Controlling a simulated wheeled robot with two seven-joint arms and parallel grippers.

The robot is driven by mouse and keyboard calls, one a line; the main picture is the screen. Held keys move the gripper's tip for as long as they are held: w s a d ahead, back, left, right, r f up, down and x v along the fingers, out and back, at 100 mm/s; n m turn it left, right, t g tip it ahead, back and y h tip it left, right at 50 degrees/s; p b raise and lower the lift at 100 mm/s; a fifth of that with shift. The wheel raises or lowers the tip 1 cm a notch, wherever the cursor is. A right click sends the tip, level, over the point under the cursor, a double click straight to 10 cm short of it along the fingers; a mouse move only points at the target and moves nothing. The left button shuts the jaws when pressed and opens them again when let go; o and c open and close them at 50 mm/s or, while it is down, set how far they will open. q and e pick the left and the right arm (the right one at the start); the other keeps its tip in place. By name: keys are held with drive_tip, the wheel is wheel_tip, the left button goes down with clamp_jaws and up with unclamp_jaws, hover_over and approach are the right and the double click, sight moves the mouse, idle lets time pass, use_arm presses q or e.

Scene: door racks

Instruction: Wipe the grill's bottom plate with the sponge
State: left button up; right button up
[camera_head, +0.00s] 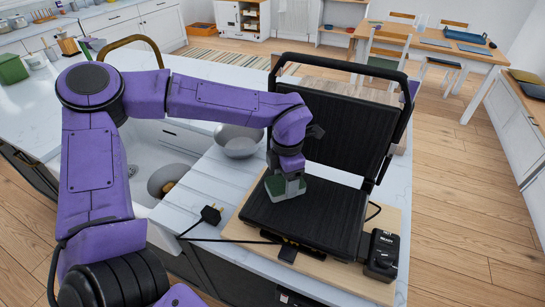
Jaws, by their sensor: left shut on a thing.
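The black contact grill stands open on a wooden board. Its ribbed bottom plate (315,217) lies flat, and its lid (345,133) is raised behind. My left gripper (287,187) points down over the back left part of the bottom plate. It is shut on the sponge (274,187), a small green block partly hidden by the gripper. The sponge is at the plate, but I cannot tell whether it touches the surface. My right gripper is not in view.
A black plug (211,214) and cord lie left of the wooden board (250,238). A grey bowl (239,141) stands behind, beside the sink (150,150). A black control box (382,252) sits at the grill's right. The raised lid and handle stand close to my left arm.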

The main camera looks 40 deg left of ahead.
use_arm(q)
drive_tip(key=shift+s+a+r, duration=0.1)
drive_tip(key=shift+s+a, duration=0.05)
drive_tip(key=shift+a, duration=0.3)
wheel_tip(320, 180, up, 3)
drive_tip(key=shift+a+f+p, duration=0.15)
drive_tip(key=shift+f+p, duration=0.05)
drive_tip(key=shift+p, duration=0.85)
wheel_tip(320, 180, up, 4)
drive_tip(key=p, duration=0.3)
drive_tip(key=shift+f, duration=0.25)
drive_tip(key=shift+r+p, duration=0.4)
drive_tip(key=shift+r, duration=0.5)
